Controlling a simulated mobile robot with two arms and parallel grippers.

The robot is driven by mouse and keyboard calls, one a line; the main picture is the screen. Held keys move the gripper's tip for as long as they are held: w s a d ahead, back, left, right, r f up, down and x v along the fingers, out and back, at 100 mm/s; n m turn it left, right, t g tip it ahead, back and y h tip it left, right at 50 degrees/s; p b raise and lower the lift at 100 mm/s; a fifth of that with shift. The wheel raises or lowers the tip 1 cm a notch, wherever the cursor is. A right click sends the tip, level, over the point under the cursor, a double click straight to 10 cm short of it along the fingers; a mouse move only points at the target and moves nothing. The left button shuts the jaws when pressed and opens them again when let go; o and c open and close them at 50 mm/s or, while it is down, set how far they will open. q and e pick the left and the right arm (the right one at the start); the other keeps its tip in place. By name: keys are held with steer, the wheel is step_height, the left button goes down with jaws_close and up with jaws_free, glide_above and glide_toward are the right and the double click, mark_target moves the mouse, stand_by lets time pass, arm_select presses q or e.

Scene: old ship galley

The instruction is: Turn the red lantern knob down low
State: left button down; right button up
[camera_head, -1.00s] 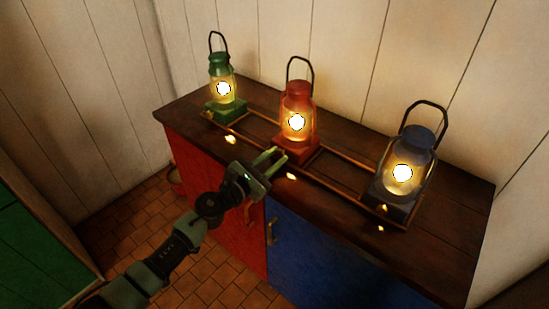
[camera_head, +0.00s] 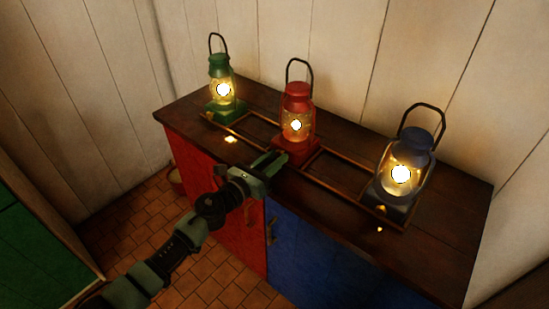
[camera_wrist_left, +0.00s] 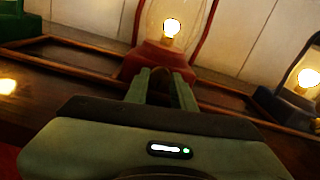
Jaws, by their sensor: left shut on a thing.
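The red lantern (camera_head: 297,108) stands lit in the middle of the row on the counter. It also shows in the left wrist view (camera_wrist_left: 145,57). My left gripper (camera_head: 272,163) is at the front of its red base, with the fingers pointing at it. In the left wrist view my gripper's fingers (camera_wrist_left: 161,88) are close together on a small dark thing at the base front, where the lantern's knob sits. The fingers mostly hide the knob. My right gripper is not in view.
A lit green lantern (camera_head: 219,68) stands to the left and a lit blue lantern (camera_head: 408,152) to the right. A wooden rack (camera_head: 341,174) frames the lantern bases. The dark counter (camera_head: 440,220) is clear at the right front.

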arm_select(q)
steer(key=shift+n, duration=0.6)
steer(key=c, duration=1.5)
jaws_free()
steer(key=shift+o, duration=0.2)
steer(key=v, duration=0.8)
steer(key=shift+w, duration=0.1)
